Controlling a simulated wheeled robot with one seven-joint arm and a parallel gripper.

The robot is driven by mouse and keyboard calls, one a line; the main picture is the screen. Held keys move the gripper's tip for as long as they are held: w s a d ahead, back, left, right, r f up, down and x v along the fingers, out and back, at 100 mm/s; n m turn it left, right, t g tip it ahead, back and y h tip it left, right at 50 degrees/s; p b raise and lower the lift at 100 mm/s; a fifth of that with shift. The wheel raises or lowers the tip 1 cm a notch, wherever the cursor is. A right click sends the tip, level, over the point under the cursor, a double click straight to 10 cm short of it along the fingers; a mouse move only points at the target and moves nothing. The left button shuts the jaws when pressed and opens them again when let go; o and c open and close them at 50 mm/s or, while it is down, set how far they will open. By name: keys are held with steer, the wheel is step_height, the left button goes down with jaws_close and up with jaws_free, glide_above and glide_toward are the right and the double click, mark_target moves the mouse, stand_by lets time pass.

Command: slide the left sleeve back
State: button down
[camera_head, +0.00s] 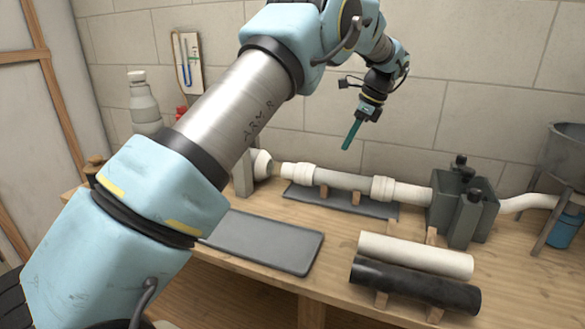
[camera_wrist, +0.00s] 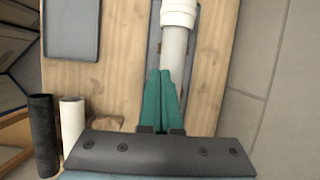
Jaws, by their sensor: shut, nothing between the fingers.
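The pipe run lies along the back of the bench. The white left sleeve (camera_head: 298,173) sits at the left end of the grey middle pipe (camera_head: 343,181). A similar right sleeve (camera_head: 383,189) sits at its right end. My gripper (camera_head: 347,147) hangs above the middle pipe with its teal fingers together and empty, touching nothing. In the wrist view, my gripper (camera_wrist: 166,72) points along the grey pipe (camera_wrist: 174,50). A white sleeve (camera_wrist: 178,14), apparently the left one, is at the top edge there. The right sleeve is hidden in that view.
A dark grey tray (camera_head: 265,241) lies at the front left of the bench. A white pipe (camera_head: 415,254) and a black pipe (camera_head: 415,286) rest on wooden supports at the front right. A grey box with knobs (camera_head: 463,207) stands at the run's right end. The tiled wall is close behind.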

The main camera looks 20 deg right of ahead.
mark_target(299, 171)
steer(key=p+x, duration=0.1)
steer(key=x, duration=0.2)
steer(key=w+a+p+x, duration=0.1)
steer(key=x, duration=0.3)
steer(key=r+p+x, duration=0.1)
steer(key=x, duration=0.2)
steer(key=shift+w+a+f, duration=0.35)
steer(key=shift+w+a, duration=0.1)
steer(key=shift+w+a+f, duration=0.15)
steer(key=shift+w+a, duration=0.3)
steer(key=shift+w+a+p, duration=0.6)
steer(key=shift+w+a, duration=1.25)
steer(key=shift+a, duration=0.15)
